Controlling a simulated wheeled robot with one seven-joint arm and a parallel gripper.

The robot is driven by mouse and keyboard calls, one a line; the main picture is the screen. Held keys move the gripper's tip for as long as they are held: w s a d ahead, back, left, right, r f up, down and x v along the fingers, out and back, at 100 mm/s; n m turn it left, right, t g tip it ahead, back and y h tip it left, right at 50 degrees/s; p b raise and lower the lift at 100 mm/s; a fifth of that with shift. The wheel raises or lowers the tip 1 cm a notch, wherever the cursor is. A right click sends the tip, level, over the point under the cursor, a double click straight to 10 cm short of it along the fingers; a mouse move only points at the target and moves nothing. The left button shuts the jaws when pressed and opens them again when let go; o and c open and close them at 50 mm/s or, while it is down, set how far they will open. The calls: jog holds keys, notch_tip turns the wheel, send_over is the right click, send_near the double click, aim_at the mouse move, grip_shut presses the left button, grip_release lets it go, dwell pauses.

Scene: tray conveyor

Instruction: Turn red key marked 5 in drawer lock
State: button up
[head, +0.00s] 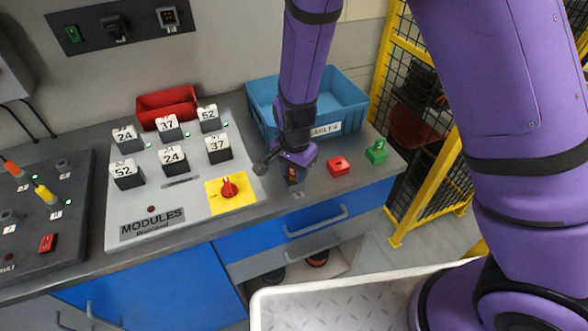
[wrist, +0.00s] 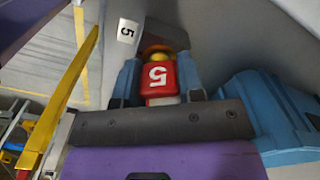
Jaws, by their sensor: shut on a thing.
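The red key marked 5 (wrist: 160,75) is between the two blue-grey fingers of my gripper (wrist: 158,78), which is shut on it. A round yellow and orange part shows just beyond the key; I cannot tell whether the key sits in the lock. A white label marked 5 (wrist: 127,30) is beside it, on a grey surface. In the head view my gripper (head: 290,176) points down near the counter's front edge, above the blue drawer (head: 335,205). A sliver of red shows between the fingers. The lock itself is hidden or too small to make out.
A red block (head: 338,166) and a green block (head: 376,150) sit on the counter to the right. A blue bin (head: 350,92) stands behind my gripper. A yellow-framed fence (head: 440,180) is at right.

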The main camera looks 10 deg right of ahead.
jog(key=shift+m, duration=1.7)
jog(key=m, duration=0.3)
jog(key=shift+s, duration=0.1)
jog(key=o, duration=1.1)
jog(key=shift+c, duration=0.2)
